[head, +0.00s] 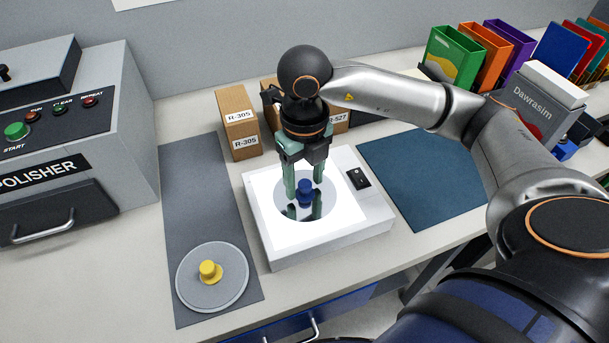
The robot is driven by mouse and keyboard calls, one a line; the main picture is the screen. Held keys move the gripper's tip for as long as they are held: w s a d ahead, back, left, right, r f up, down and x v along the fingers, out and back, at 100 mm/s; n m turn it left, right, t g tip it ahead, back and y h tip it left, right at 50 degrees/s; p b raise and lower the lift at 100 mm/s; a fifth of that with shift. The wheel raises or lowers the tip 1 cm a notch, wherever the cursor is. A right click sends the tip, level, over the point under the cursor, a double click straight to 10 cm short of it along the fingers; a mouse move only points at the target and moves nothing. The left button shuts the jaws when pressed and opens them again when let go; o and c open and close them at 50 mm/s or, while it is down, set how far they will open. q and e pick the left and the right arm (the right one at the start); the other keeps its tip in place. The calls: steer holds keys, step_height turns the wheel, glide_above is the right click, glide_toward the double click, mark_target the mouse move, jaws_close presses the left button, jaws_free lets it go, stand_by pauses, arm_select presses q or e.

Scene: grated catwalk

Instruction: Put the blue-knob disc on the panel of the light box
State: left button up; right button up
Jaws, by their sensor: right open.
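The light box (379,216) stands in the middle of the bench with its white panel (343,221) lit and a black switch at its right. The blue-knob disc (285,211), a grey disc with a blue knob (305,193), lies on the lit panel. My right gripper (304,196) points down over the disc, its two green fingers apart on either side of the blue knob. Whether the fingers touch the knob cannot be seen. My left gripper is not in view.
A yellow-knob disc (226,286) lies on a grey mat (197,193) at the left. The polisher (70,140) stands further left. Cardboard boxes (238,122) stand behind the light box. A bare blue mat (423,178) lies to the right, with colored binders (455,58) behind it.

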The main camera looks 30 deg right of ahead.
mark_target(304, 183)
steer(key=shift+r, duration=0.15)
steer(key=shift+r, duration=0.25)
step_height(304, 183, up, 12)
steer(key=p, duration=0.1)
steer(key=shift+f+p, duration=0.2)
steer(key=shift+p, duration=0.2)
